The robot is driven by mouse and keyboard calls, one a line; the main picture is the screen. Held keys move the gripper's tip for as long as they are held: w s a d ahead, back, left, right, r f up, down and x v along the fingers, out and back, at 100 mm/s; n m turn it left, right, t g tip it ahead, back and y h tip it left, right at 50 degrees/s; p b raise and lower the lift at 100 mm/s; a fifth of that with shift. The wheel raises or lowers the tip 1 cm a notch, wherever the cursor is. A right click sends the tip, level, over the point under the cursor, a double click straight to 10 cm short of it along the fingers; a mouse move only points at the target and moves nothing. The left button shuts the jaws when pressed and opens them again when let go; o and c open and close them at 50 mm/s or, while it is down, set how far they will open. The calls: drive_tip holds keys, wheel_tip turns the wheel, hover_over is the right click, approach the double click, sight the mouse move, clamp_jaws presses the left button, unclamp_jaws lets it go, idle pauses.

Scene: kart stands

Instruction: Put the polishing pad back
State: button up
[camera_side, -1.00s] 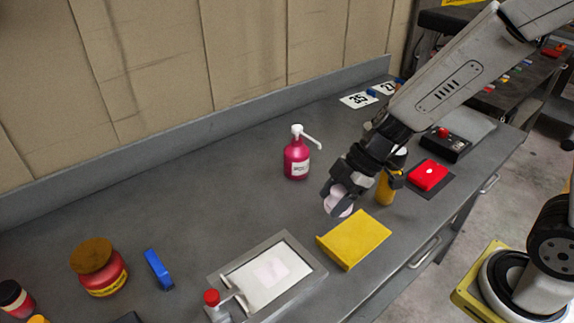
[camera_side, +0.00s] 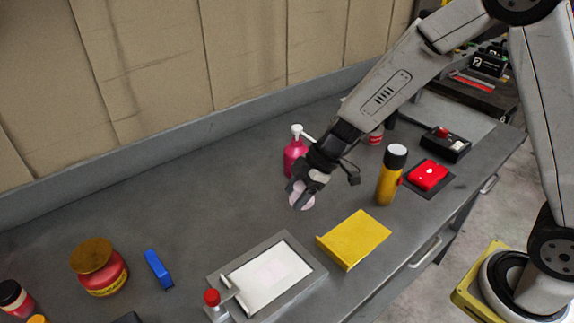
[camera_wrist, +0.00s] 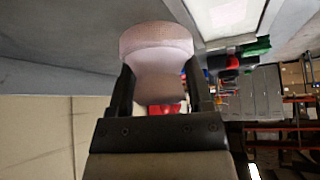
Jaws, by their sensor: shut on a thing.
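The polishing pad, a pale pink-white knob with a wider round face, shows in the side view (camera_side: 301,199) and in the wrist view (camera_wrist: 157,48). My gripper (camera_side: 297,186) is shut on its narrower part, and its two fingers flank it in the wrist view (camera_wrist: 158,85). In the side view the pad hangs above the grey bench, in front of the pink pump bottle (camera_side: 292,158). It is behind the grey-framed tray (camera_side: 316,268), whose white surface carries a faint pink patch, and left of the yellow slab (camera_side: 354,239).
A yellow can with a grey cap (camera_side: 391,177) and a red block on a dark mat (camera_side: 428,176) stand right. A red-capped post (camera_side: 213,303) stands at the tray's near left corner. The back-left bench is clear.

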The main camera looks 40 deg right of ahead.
hover_over(270, 221)
drive_tip(key=s+d, duration=0.1)
drive_tip(key=d, duration=0.1)
drive_tip(key=shift+s+f, duration=0.2)
drive_tip(key=shift+f, duration=2.5)
drive_tip(key=shift+w+f, duration=0.15)
drive_tip(key=shift+f, duration=0.05)
drive_tip(key=shift+w+f, duration=0.15)
drive_tip(key=shift+f, duration=1.5)
drive_tip(key=shift+f, duration=0.15)
drive_tip(key=o, duration=1.1)
